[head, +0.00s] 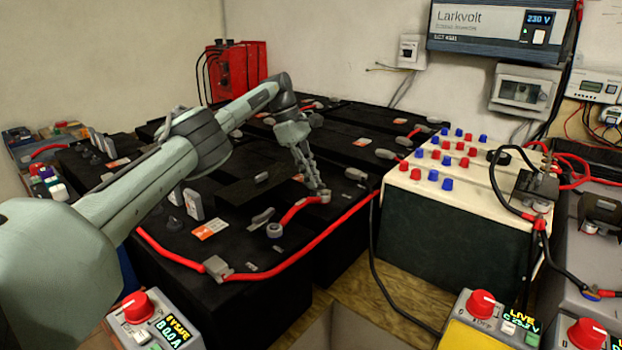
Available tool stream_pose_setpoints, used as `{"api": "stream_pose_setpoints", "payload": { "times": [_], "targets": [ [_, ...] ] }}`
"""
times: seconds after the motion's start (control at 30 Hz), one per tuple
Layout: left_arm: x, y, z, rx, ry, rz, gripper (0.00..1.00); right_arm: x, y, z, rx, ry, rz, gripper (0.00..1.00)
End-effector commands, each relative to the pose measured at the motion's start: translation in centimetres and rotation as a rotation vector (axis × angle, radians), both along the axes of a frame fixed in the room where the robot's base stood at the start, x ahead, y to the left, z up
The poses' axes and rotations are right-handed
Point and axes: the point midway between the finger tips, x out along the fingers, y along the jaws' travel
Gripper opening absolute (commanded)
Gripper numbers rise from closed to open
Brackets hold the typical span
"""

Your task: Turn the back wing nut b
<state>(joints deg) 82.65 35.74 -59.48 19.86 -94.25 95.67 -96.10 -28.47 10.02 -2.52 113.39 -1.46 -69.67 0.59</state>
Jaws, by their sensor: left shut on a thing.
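My left arm reaches in from the left across the black batteries. My left gripper (318,188) points down at the back end of a short red cable (298,212). Its fingers are shut on a small grey piece at the cable's lug, which looks like the back wing nut; the fingers hide most of it, and its turn angle cannot be told. The front end of the same cable meets a round grey terminal (274,230), apart from the gripper. My right gripper is not in view.
A long red cable (300,266) runs along the front of the black batteries (240,255). A white-topped battery (440,200) with red and blue caps stands to the right. Boxes with red knobs (482,303) stand in front. An inverter (500,25) hangs on the wall.

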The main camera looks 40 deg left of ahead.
Motion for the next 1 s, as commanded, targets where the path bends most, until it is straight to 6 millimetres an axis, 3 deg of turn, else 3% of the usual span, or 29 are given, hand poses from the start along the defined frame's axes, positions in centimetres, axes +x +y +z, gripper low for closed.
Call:
{"api": "stream_pose_setpoints", "payload": {
  "times": [0.47,0.5,0.63,1.0],
  "targets": [
    [0.06,0.01,0.14,0.001,-0.002,-0.011,0.00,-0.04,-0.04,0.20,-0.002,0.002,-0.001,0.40],
    [0.06,0.01,0.14,0.001,-0.002,-0.011,0.14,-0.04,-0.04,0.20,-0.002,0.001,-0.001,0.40],
    [0.05,0.01,0.11,0.001,-0.001,-0.010,0.30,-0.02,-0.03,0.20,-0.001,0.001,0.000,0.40],
    [-0.01,0.03,0.04,0.001,0.000,-0.003,0.31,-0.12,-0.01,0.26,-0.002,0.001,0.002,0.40]
  ]
}}
